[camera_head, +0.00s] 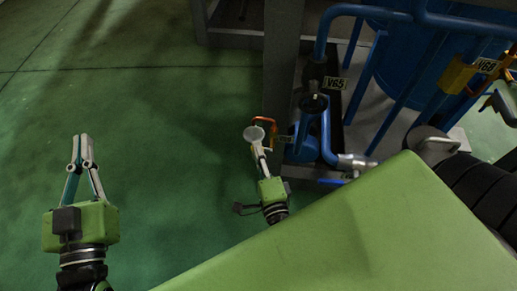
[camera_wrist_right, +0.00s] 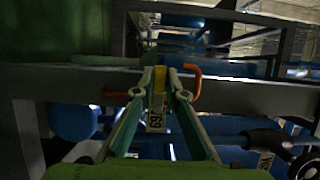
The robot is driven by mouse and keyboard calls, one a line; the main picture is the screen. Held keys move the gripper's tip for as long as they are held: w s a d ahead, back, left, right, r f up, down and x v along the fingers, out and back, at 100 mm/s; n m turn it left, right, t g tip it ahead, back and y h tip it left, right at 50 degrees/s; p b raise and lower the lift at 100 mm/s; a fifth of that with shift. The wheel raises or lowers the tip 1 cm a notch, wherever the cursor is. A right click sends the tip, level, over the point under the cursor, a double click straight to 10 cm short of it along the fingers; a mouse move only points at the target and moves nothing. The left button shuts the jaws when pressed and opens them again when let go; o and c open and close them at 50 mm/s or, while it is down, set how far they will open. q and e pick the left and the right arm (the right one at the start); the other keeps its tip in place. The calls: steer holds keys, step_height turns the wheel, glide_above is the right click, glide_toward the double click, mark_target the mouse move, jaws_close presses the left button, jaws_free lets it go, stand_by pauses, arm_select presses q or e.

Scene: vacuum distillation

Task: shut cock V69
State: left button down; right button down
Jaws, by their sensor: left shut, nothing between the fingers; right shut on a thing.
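The cock with an orange bent handle (camera_head: 265,121) and a yellow body (camera_head: 274,139) is on the left side of the blue pipework. A small tag (camera_head: 285,139) sits beside it, too small to read here. In the right wrist view the tag (camera_wrist_right: 156,118) appears to end in 69, and the orange handle (camera_wrist_right: 191,78) sticks out to the right of the fingertips. My right gripper (camera_head: 258,142) is at the cock, shut on it; its fingertips (camera_wrist_right: 160,80) close around the yellow part by the handle. My left gripper (camera_head: 82,138) is shut and empty, above the green floor.
A grey post (camera_head: 281,65) and blue pipes (camera_head: 327,130) stand close to my right gripper. Another tag (camera_head: 335,83) hangs above, and a yellow cock (camera_head: 457,75) is at the upper right. The green floor (camera_head: 160,130) between my grippers is clear.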

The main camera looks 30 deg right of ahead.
arm_select(q)
steer(key=shift+f, duration=0.45)
arm_select(e)
steer(key=c, duration=2)
jaws_free()
steer(key=shift+f, duration=0.1)
steer(key=shift+c, duration=0.2)
steer(key=shift+s, duration=0.1)
steer(key=v, duration=1.1)
steer(key=shift+s, duration=0.4)
steer(key=shift+a, duration=0.15)
